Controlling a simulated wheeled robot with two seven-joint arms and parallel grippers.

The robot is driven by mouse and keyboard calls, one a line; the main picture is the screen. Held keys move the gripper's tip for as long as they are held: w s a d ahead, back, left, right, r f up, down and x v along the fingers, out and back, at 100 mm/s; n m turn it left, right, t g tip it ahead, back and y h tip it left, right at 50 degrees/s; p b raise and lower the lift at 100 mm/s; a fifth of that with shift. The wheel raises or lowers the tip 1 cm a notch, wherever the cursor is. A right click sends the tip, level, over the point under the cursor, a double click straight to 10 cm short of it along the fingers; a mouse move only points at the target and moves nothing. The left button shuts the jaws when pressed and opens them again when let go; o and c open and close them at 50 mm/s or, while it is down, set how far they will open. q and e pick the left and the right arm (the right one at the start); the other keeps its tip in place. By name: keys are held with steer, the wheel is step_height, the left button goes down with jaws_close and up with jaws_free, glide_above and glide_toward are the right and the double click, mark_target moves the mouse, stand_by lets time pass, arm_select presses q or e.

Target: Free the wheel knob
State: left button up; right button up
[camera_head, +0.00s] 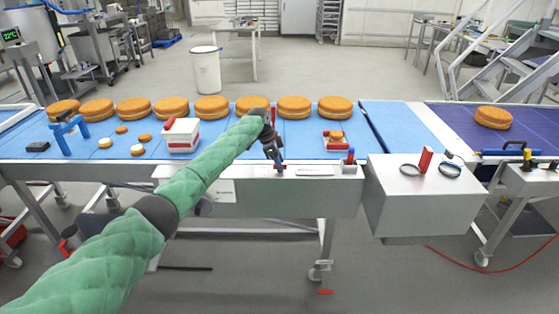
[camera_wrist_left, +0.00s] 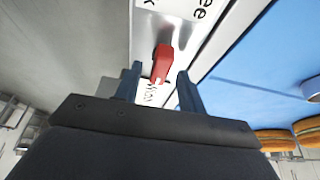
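My left gripper (camera_head: 275,158) reaches over the front edge of the blue conveyor table, fingers pointing down. The left wrist view shows the two dark fingers (camera_wrist_left: 160,92) spread apart. A small red piece (camera_wrist_left: 161,62) shows between and beyond them, with space on both sides, on a shiny metal strip with a white label. I cannot tell whether the red piece is the wheel knob. My right gripper is not in view.
Several filled rounds (camera_head: 211,108) line the back of the blue belt. A white and red box (camera_head: 181,136), a blue dispenser (camera_head: 68,133) and a small red tray (camera_head: 335,143) stand nearer. A steel box (camera_head: 418,197) juts out right, with a red upright piece (camera_head: 425,160) on top.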

arm_select(q)
steer(key=shift+f, duration=0.2)
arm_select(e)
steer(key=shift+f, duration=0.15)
arm_select(q)
jaws_close()
